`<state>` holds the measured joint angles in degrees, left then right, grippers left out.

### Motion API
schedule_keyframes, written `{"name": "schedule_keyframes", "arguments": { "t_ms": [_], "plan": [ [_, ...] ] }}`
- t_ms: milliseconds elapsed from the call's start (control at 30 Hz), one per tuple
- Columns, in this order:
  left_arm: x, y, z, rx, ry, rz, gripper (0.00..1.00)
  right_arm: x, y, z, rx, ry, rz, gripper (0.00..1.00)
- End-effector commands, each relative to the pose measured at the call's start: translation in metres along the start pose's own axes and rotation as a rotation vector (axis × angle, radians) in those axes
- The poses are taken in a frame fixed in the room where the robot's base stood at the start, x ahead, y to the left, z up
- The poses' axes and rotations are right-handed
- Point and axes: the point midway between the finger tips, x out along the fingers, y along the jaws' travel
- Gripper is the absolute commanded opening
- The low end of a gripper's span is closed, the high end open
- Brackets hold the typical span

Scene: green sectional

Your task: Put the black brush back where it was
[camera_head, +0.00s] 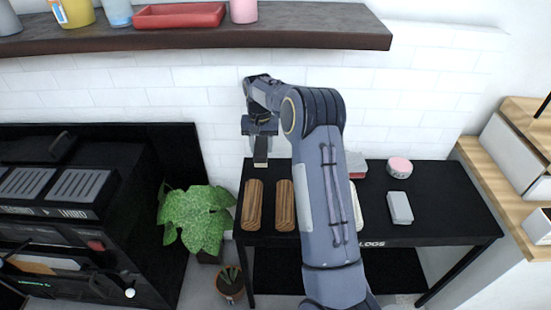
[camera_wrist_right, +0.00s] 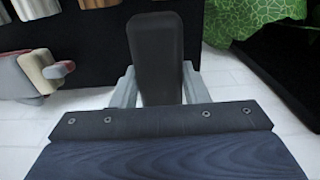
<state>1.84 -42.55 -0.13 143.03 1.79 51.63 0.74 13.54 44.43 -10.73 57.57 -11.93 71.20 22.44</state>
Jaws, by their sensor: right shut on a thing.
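My right gripper (camera_head: 260,132) hangs in front of the white tiled wall, above the left part of the black table (camera_head: 325,236). In the right wrist view, its two grey fingers (camera_wrist_right: 165,88) are shut on a dark block-shaped thing, which I take to be the black brush (camera_wrist_right: 163,45). The brush is held clear of the table, its far end pointing away from the wrist. In the head view the brush (camera_head: 261,148) is small, and its bristles cannot be made out. My left gripper is not in view.
Two wooden bundles (camera_head: 252,206) (camera_head: 285,206) lie on the table's left part. A grey block (camera_head: 400,207) and a pink-topped round thing (camera_head: 399,168) are at right. My right arm hides the middle. A dark shelf (camera_head: 300,27) overhangs; a leafy plant (camera_head: 197,215) stands left.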

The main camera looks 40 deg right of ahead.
Motion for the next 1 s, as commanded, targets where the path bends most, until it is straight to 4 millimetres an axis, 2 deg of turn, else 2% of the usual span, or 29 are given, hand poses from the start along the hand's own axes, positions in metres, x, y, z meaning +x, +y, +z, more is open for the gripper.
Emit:
{"name": "schedule_keyframes", "arguments": {
  "t_ms": [33, 100, 300, 533, 733, 1000],
  "plan": [
    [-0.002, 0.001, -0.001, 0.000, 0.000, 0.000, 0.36, 0.008, 0.010, -0.007, 0.005, -0.003, 0.002, 0.22],
    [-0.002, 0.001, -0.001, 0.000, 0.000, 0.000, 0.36, 0.023, 0.018, -0.013, 0.003, -0.003, 0.001, 0.22],
    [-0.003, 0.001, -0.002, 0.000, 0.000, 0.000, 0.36, 0.048, 0.034, -0.026, 0.001, 0.000, -0.001, 0.22],
    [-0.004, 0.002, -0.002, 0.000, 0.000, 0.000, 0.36, 0.060, 0.042, -0.033, 0.001, 0.000, 0.000, 0.22],
    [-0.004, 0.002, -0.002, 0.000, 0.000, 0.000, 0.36, 0.089, 0.043, -0.033, -0.001, -0.001, 0.001, 0.22],
    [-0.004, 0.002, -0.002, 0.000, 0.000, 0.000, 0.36, 0.092, 0.043, -0.033, -0.001, 0.001, 0.000, 0.22]
  ]
}}
